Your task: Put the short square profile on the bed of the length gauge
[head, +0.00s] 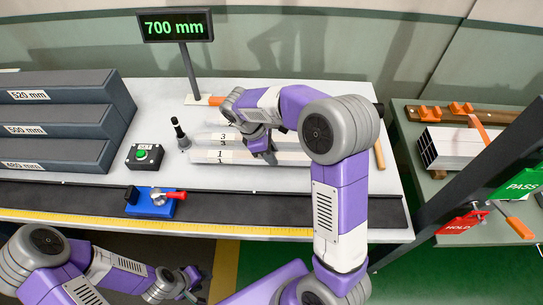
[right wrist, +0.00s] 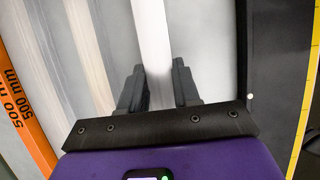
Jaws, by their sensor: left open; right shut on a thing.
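Several pale profiles lie side by side on the white table, by the printed numbers 1 to 3. My right gripper (head: 262,150) is among them, shut on the front profile (head: 290,158). In the right wrist view this white profile (right wrist: 153,40) runs between the two dark fingers (right wrist: 158,88). Whether it is lifted cannot be told. The dark bed (head: 255,207) with a yellow scale runs along the table's front edge and carries a blue stop (head: 150,208) with a red handle. My left gripper (head: 185,287) is open and empty, low in front of the table.
Grey blocks (head: 50,118) marked in millimetres are stacked at the left. A display (head: 175,25) reads 700 mm. At the right, a side table holds square profiles (head: 450,148) and orange clamps. The bed right of the stop is clear.

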